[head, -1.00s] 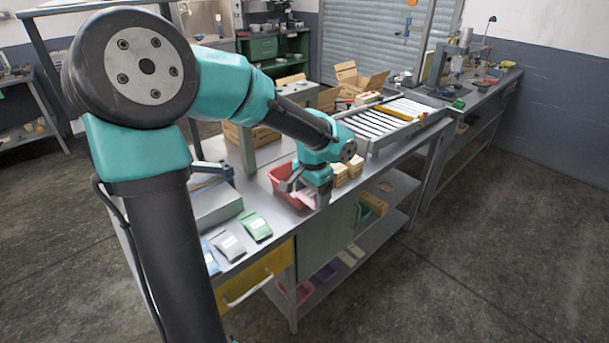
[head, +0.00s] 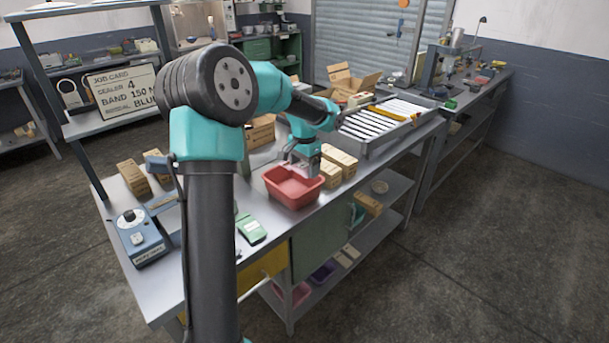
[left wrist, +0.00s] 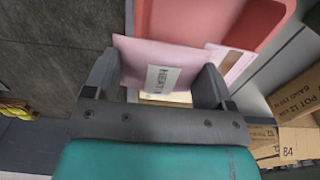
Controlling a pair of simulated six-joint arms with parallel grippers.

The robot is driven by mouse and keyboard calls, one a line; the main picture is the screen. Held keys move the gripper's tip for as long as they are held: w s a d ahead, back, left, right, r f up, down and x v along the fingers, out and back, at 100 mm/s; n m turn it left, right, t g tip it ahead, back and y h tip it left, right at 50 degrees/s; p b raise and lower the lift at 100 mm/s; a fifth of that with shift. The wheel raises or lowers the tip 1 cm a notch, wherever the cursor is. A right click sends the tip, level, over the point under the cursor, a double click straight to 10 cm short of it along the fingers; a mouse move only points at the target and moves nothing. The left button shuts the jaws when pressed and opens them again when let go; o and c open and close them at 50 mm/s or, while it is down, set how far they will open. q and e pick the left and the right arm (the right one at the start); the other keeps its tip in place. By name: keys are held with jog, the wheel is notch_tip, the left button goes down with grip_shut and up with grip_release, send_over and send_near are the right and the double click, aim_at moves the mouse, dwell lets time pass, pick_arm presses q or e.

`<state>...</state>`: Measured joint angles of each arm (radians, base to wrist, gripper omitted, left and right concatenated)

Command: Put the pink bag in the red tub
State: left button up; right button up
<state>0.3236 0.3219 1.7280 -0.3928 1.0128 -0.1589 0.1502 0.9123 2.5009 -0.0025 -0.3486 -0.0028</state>
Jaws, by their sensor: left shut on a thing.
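The red tub (head: 293,203) stands on the bench in the middle of the head view, and its floor looks empty there. My left gripper (head: 304,168) is at the tub's far side, pointing down. In the left wrist view it is shut on the pink bag (left wrist: 138,52), which has a white label and lies between the fingers. The red tub (left wrist: 205,18) shows just beyond the bag in that view. A second pink patch (left wrist: 236,62) shows right of the fingers; I cannot tell if it is the same bag. In the head view the bag is hidden or too small to tell.
Cardboard boxes (head: 338,166) stand close to the right of the tub. A green packet (head: 252,230) lies nearer me. A blue device (head: 138,238) and more boxes (head: 133,178) are at the left. A rack of white strips (head: 378,125) is beyond.

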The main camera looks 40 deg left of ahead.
aim_at(304, 165)
pick_arm(q)
jog(key=shift+f, duration=1.75)
jog(key=shift+f, duration=0.6)
jog(key=o, duration=0.9)
notch_tip(304, 165, up, 13)
jog(key=shift+r, duration=0.1)
